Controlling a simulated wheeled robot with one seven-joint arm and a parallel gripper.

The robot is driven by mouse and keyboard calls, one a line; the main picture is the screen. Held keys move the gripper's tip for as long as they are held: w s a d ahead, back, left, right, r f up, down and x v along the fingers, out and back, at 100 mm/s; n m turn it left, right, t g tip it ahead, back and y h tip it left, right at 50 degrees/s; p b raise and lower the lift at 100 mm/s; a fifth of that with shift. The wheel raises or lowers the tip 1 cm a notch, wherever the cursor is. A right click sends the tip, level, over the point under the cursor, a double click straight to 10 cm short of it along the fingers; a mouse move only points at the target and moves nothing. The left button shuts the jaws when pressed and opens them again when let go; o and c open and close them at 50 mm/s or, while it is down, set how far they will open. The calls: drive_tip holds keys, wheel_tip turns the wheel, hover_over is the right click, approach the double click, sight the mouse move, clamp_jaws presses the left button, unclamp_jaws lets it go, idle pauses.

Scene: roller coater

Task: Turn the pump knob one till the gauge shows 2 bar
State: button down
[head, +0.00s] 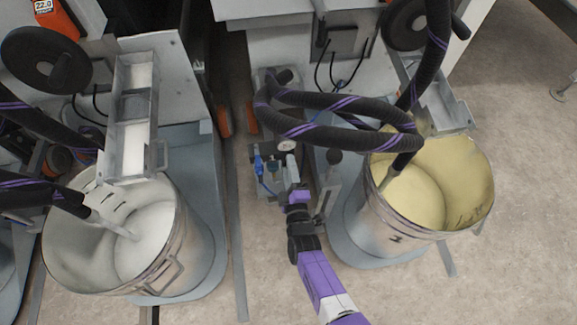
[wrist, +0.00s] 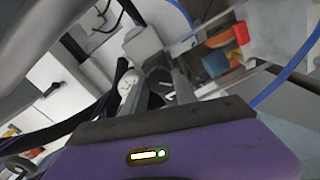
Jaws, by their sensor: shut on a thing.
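The pump unit (head: 268,182) stands low on the floor between the two coating stations in the head view. A small round white gauge (head: 287,145) sits at its back; its reading is too small to tell. The gauge also shows in the wrist view (wrist: 130,82), tilted and partly covered. My gripper (head: 297,190) reaches the pump's right side from the front. In the wrist view its grey fingers (wrist: 158,90) are closed around a dark part, seemingly the pump knob (wrist: 154,101), which is mostly hidden by the fingers and the purple gripper body.
A bucket of white coating (head: 175,262) stands left and a bucket of cream coating (head: 478,212) stands right. Thick black and purple hoses (head: 330,135) loop just above and behind the pump. A blue hose (wrist: 290,68) passes close in the wrist view.

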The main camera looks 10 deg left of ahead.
drive_tip(key=shift+f, duration=0.1)
drive_tip(key=c, duration=1)
unclamp_jaws()
drive_tip(key=p+v, duration=0.3)
drive_tip(key=v, duration=0.5)
drive_tip(key=shift+p, duration=0.35)
